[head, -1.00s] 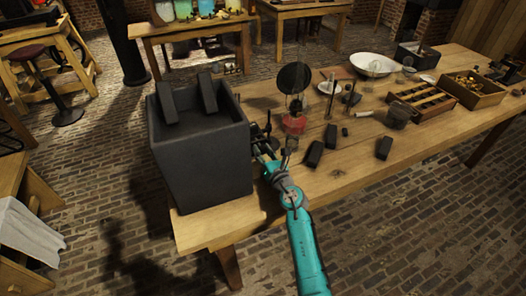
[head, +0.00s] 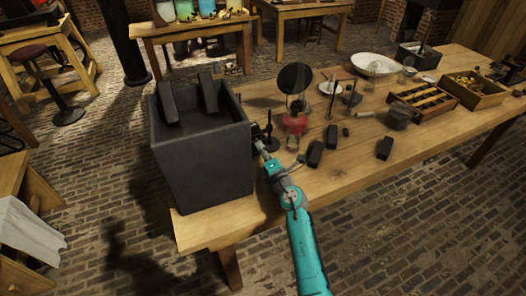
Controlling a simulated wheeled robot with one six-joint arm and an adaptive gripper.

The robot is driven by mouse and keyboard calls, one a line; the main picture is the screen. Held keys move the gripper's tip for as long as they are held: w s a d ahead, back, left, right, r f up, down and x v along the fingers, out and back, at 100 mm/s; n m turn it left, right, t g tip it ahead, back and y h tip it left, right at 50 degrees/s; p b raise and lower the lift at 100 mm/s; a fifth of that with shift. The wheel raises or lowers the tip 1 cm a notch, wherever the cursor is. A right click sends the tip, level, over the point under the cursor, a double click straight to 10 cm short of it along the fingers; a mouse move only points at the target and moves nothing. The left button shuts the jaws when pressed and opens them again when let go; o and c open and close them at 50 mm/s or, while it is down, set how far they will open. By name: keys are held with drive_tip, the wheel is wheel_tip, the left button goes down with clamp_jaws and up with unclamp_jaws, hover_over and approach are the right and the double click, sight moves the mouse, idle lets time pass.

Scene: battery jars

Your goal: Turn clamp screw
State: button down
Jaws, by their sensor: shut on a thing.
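The clamp screw (head: 256,131) is a small dark fitting at the right side of a large dark grey box (head: 205,165), just above the table top. My gripper (head: 261,146) is at this fitting, close to the box's right wall. It is shut on the clamp screw, as far as the small view lets me tell. The fingertips are partly hidden by my own wrist and blend into the dark metal.
The box stands on the near left end of a wooden table (head: 225,232), with two dark slabs (head: 207,92) leaning in it. A red-based lamp (head: 295,122) and several dark blocks (head: 315,154) stand to the right. The table's near right front is bare.

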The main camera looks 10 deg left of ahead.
drive_tip(key=m, duration=0.6)
drive_tip(key=shift+r, duration=0.1)
drive_tip(key=m, duration=0.6)
drive_tip(key=shift+m, duration=0.3)
idle(0.3)
drive_tip(key=c, duration=0.7)
unclamp_jaws()
drive_tip(key=shift+c, duration=0.2)
drive_tip(key=shift+d, duration=0.1)
drive_tip(key=v, duration=1.2)
